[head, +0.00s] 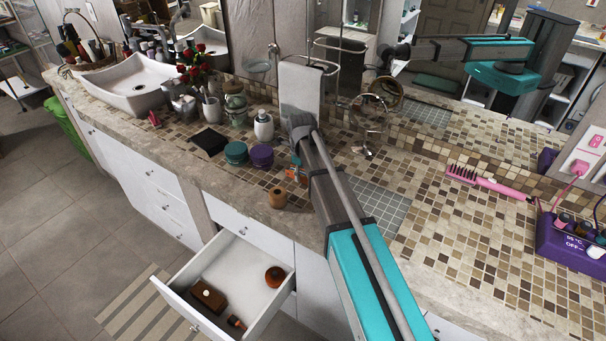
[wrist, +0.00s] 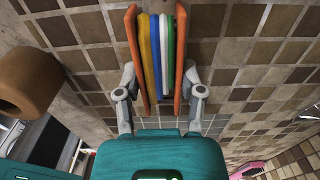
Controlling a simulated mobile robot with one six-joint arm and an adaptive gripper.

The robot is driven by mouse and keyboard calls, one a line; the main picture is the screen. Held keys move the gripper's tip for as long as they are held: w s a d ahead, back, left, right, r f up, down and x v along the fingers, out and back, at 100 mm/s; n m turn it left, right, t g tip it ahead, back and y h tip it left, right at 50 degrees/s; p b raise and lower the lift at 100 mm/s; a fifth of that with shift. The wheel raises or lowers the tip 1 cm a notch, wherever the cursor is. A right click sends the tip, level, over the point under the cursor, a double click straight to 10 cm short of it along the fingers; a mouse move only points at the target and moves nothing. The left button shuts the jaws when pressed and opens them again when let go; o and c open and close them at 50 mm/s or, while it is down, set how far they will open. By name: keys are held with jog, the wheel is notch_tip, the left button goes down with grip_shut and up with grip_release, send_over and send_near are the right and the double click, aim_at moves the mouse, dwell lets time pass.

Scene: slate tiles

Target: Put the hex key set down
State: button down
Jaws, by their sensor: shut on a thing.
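The hex key set (wrist: 155,50) is a folding set with orange side plates and blue, yellow, white and green pieces between them. My gripper (wrist: 159,84) is shut on it, one grey finger on each orange side. In the head view a small orange part of the set (head: 293,174) shows beside my arm, which hides most of the gripper. The set is over or on the tiled counter (head: 440,230) near its front edge; I cannot tell whether it touches the tiles.
A wooden cylinder (head: 277,198) stands close to the left, also in the wrist view (wrist: 28,82). Purple (head: 262,156) and teal (head: 236,153) jars stand behind it. An open drawer (head: 235,280) is below. Tiles to the right are clear up to a pink brush (head: 485,181).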

jog(key=shift+r+p, duration=1.25)
jog(key=shift+r, duration=0.15)
jog(key=s+a+r+p, duration=0.3)
jog(key=s+r+p, duration=0.7)
jog(key=s, duration=0.3)
jog(key=shift+s+a, duration=0.25)
jog(key=shift+a, duration=0.05)
jog(key=shift+f, duration=0.1)
